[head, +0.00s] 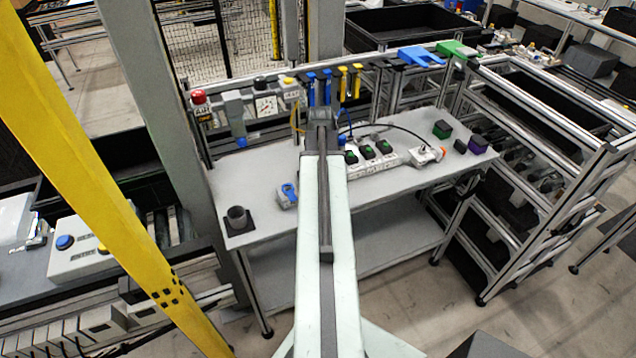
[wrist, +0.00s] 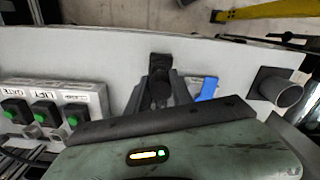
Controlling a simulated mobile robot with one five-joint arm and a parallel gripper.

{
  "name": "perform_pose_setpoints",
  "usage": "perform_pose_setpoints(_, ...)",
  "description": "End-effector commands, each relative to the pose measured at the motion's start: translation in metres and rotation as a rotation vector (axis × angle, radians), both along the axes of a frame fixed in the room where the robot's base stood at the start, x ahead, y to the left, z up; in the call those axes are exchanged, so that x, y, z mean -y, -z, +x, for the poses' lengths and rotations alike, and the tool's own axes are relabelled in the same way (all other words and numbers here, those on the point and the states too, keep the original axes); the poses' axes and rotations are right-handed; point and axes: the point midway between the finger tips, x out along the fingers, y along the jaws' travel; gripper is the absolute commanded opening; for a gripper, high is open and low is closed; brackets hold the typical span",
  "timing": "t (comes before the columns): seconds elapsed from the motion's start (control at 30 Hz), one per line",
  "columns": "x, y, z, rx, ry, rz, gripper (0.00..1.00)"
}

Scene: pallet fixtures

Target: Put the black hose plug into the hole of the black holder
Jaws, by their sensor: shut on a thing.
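The black holder (head: 238,218) stands at the left end of the grey table in the head view: a round, open-topped cup on a square black base. It also shows at the right in the wrist view (wrist: 281,92). My gripper (wrist: 163,92) is in the middle of the wrist view, shut on the black hose plug (wrist: 160,72), which sits between the grey fingers. The holder is well to the right of the gripper there, apart from it. In the head view my own arm hides the plug and the fingertips.
A blue-and-white device (head: 287,195) lies on the table between the holder and my arm. A white switch box (head: 372,158) with green-and-black switches is right of my arm. The table around the holder is clear.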

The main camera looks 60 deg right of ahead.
Motion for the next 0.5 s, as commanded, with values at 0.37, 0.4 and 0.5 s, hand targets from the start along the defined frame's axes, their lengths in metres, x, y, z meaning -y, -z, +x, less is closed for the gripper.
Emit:
perform_pose_setpoints(0.37, -0.0004, 0.0048, 0.0005, 0.0, -0.001, 0.0, 0.0)
perform_pose_setpoints(0.4, -0.0004, 0.006, 0.0005, 0.0, -0.001, 0.0, 0.0)
perform_pose_setpoints(0.5, -0.0004, 0.0085, 0.0006, 0.0, -0.001, 0.0, 0.0)
